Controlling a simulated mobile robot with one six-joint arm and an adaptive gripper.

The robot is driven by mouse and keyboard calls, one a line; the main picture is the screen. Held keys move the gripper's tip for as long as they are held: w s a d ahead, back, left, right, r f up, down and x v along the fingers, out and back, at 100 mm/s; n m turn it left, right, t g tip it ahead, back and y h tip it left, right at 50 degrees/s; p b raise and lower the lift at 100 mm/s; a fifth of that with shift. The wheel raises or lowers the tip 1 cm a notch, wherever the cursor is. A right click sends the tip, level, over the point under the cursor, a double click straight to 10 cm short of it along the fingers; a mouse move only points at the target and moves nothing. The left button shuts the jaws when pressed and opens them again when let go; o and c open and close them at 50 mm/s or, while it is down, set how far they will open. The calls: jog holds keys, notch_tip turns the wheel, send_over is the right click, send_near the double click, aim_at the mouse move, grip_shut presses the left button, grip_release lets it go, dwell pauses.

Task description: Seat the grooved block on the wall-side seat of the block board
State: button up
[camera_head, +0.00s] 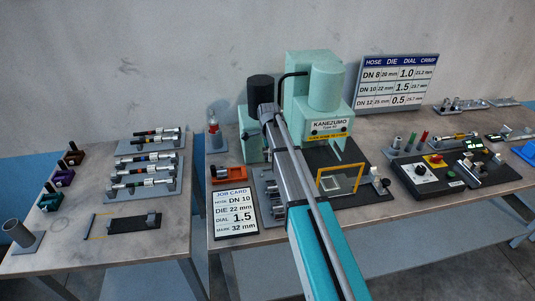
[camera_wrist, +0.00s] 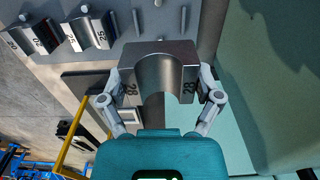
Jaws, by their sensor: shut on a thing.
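The grooved block (camera_wrist: 160,48) is dark metal with a smooth rounded channel and the number 28 on its end faces. In the wrist view my gripper (camera_wrist: 163,84) is shut on it, one finger at each end. The grey block board (camera_wrist: 120,52) lies beyond it, with upright pegs (camera_wrist: 183,18) showing at the top. The held block appears apart from the board, but its exact height is unclear. In the head view the block board (camera_head: 266,190) is partly covered by my arm, and I cannot make out the gripper or held block.
Other grooved blocks (camera_wrist: 86,33) stand on the board's left part in the wrist view. The green press (camera_head: 326,92) stands close behind. A yellow frame (camera_head: 341,178) is right of my arm, and a job card (camera_head: 236,212) lies left. The front of the left table is partly clear.

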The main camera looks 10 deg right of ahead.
aim_at(269, 176)
jog(key=shift+f+b, duration=4.4)
jog(key=shift+f+b, duration=0.55)
jog(key=o, duration=1.1)
jog(key=shift+r, duration=0.1)
notch_tip(269, 176, up, 10)
jog(key=p, duration=1)
jog(key=shift+s, duration=0.15)
